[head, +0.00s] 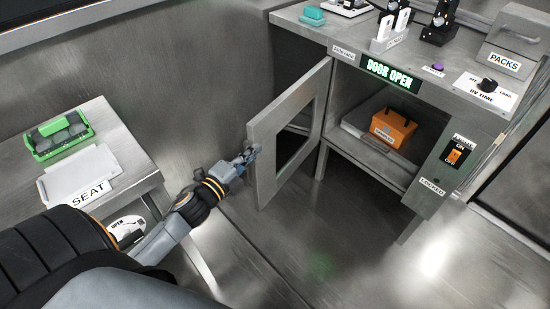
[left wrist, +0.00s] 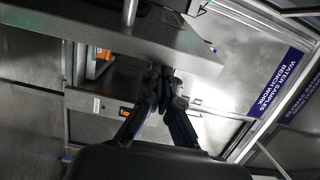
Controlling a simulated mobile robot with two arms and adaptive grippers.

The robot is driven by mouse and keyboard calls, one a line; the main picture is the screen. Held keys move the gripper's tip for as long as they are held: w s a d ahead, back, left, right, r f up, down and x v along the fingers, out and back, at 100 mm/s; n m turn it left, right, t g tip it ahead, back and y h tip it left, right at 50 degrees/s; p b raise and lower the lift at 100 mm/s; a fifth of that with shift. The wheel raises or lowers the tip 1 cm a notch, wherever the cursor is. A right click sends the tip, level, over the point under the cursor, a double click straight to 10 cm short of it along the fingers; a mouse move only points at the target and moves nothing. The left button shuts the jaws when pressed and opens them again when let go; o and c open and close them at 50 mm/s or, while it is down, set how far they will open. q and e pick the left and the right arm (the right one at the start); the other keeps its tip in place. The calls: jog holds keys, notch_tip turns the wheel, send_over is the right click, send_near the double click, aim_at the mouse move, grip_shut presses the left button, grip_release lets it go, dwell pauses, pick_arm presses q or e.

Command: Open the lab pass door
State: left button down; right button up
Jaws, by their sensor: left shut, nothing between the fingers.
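The pass door (head: 262,128), a grey metal panel with a window, stands swung out from the left side of the cabinet opening. The display (head: 390,73) above the opening reads "DOOR OPEN" in green. An orange case (head: 390,128) sits on the shelf inside. My left gripper (head: 250,153) is shut and empty at the door's free left edge; I cannot tell whether it touches the door. Its closed fingers (left wrist: 163,78) also show in the left wrist view.
A metal side table (head: 118,130) at the left holds a green-framed rack (head: 60,135) and a pale plate marked "SEAT" (head: 82,175). An orange switch (head: 455,156) is on the cabinet's right front panel. The floor before the opening (head: 340,220) is clear.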

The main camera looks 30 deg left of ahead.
pick_arm(q)
jog(key=shift+a, duration=1.85)
jog(key=shift+d, duration=0.1)
